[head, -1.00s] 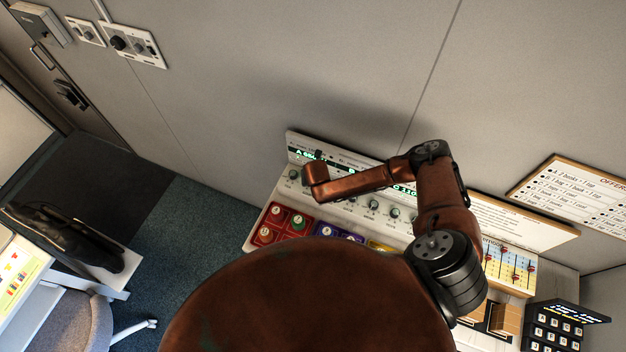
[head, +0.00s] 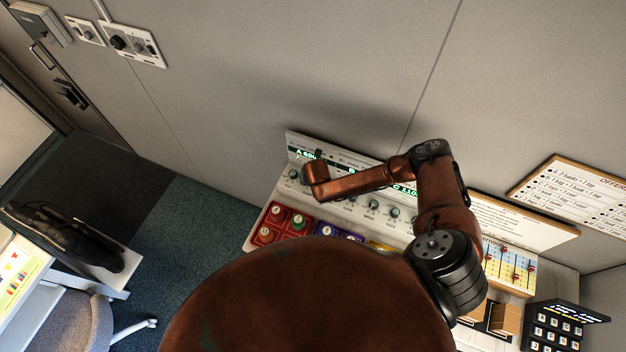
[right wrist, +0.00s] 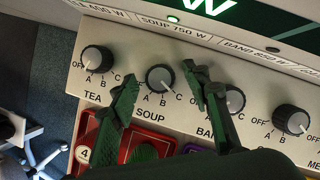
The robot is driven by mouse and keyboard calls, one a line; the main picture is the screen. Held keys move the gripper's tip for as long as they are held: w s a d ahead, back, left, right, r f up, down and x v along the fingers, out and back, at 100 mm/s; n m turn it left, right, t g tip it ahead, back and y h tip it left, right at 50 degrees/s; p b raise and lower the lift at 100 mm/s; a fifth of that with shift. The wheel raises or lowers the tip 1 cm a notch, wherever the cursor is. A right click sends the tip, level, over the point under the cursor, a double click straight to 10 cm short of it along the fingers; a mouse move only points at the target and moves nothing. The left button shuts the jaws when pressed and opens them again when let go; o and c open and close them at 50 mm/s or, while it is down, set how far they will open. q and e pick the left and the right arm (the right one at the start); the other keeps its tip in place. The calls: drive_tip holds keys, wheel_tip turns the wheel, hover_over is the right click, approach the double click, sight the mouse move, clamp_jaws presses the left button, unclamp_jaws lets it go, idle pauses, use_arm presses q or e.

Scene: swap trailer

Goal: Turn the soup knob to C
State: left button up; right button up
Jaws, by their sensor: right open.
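The soup knob (right wrist: 160,79) is a dark round knob on the pale panel in the right wrist view, above its SOUP label. A, B and C are printed below it. My right gripper (right wrist: 161,72) is open, with one green-black finger on each side of the soup knob. I cannot tell whether the fingers touch it. In the head view my copper arm reaches over the console (head: 257,222). It hides part of the knob row. My left gripper is not in view.
The tea knob (right wrist: 97,60) stands left of the soup knob, and another knob (right wrist: 231,100) is close to the right finger. A further knob (right wrist: 292,119) is at far right. Red button tiles (right wrist: 147,145) lie below. A green-lit display (right wrist: 215,12) is above.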

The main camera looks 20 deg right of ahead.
drive_tip(key=v, duration=1.2)
drive_tip(key=shift+w, duration=0.1)
